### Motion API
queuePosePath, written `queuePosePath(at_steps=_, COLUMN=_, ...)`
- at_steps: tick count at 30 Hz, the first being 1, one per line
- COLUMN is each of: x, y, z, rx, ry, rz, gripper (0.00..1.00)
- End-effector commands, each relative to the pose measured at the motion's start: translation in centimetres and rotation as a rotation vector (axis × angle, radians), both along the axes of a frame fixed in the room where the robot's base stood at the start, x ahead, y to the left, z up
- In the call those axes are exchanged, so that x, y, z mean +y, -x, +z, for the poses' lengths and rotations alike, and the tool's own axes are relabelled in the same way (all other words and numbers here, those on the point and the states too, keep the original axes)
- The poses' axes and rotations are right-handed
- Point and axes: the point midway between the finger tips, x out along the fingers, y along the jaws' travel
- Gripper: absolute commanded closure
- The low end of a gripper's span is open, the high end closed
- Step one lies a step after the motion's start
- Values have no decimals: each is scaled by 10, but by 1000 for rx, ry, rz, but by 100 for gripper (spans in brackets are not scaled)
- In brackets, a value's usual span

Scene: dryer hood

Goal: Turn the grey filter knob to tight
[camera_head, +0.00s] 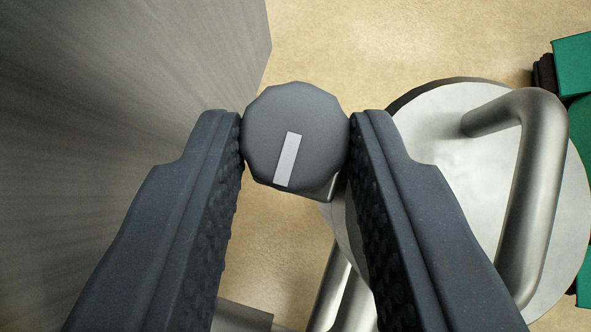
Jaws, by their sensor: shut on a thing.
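The grey filter knob (296,125) is a many-sided dark grey disc in the upper middle of the view. A pale stripe on its face runs from near the centre down and slightly left. My gripper (296,140) is shut on the knob, with one dark ribbed finger touching its left side and the other its right side. The knob's mounting is mostly hidden behind it; a small metal part shows at its lower right. I see no marking for tight.
A grey metal panel (120,80) fills the left side, close to my left finger. At the right is a round metal lid (440,170) with a thick bent tube handle (535,180). Green and black items (575,65) stand at the right edge. Tan floor (400,35) shows behind.

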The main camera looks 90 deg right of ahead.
Motion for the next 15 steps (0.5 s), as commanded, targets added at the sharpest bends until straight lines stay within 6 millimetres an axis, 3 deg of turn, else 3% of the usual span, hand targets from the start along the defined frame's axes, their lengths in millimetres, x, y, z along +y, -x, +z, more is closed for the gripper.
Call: queuePosePath(at_steps=15, x=-7, y=6, z=-4, rx=21, ry=9, rz=-64, gripper=94)
